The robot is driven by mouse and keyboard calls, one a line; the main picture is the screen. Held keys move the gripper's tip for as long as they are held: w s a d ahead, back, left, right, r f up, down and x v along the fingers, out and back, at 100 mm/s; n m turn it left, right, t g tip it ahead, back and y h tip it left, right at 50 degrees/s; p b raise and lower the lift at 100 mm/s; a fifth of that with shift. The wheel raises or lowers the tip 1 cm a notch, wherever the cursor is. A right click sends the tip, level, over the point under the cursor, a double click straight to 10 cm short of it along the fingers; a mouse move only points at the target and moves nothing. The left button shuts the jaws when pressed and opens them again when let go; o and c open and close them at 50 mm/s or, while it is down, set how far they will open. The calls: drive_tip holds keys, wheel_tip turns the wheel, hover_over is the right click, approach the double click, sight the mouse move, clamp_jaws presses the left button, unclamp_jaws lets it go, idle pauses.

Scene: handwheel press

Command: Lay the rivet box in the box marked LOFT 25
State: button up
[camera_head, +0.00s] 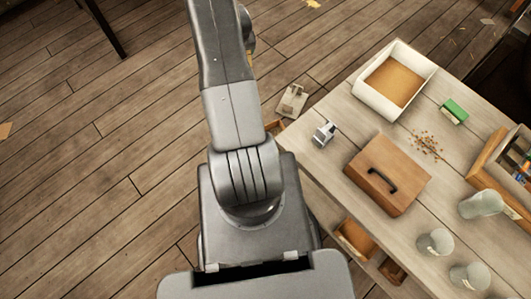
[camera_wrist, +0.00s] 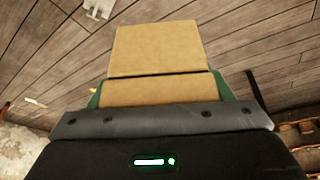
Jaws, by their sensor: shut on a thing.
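My gripper (camera_wrist: 160,92) shows only in the wrist view, shut on a tan, flat-faced box (camera_wrist: 158,48), seemingly the rivet box. A dark line crosses the tan face, and green shows at both sides near my gripper; I cannot tell whether the green belongs to the box or the fingers. No label is readable on it. In the head view my arm runs up out of the picture, so gripper and held box are hidden there. An open white box (camera_head: 363,97) with a tan bottom stands at the table's far corner. No LOFT 25 marking is readable anywhere.
The table (camera_head: 335,172) also bears a brown case with a handle (camera_head: 388,174), a small green box (camera_head: 453,111), scattered brown bits (camera_head: 427,145), a small metal piece (camera_head: 324,134), several glass jars (camera_head: 436,242) and a wooden tray (camera_head: 490,163). Drawers (camera_head: 355,238) stand open below.

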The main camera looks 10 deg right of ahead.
drive_tip(key=s+d+f+n+b, duration=0.1)
drive_tip(key=s+f+b, duration=0.1)
drive_tip(key=f+b, duration=1)
drive_tip(key=s+d+f+n+y+b, duration=0.1)
drive_tip(key=s+f+b, duration=0.2)
drive_tip(key=f+b, duration=0.9)
drive_tip(key=s+d+f+b, duration=0.2)
drive_tip(key=f+b, duration=1.1)
drive_tip(key=f, duration=3.2)
drive_tip(key=shift+s+d+f+n, duration=0.1)
drive_tip(key=shift+s+f+n, duration=0.05)
drive_tip(key=shift+s+n, duration=0.25)
drive_tip(key=shift+f, duration=0.2)
drive_tip(key=o, duration=1.4)
drive_tip(key=shift+c, duration=0.2)
drive_tip(key=shift+r, duration=0.15)
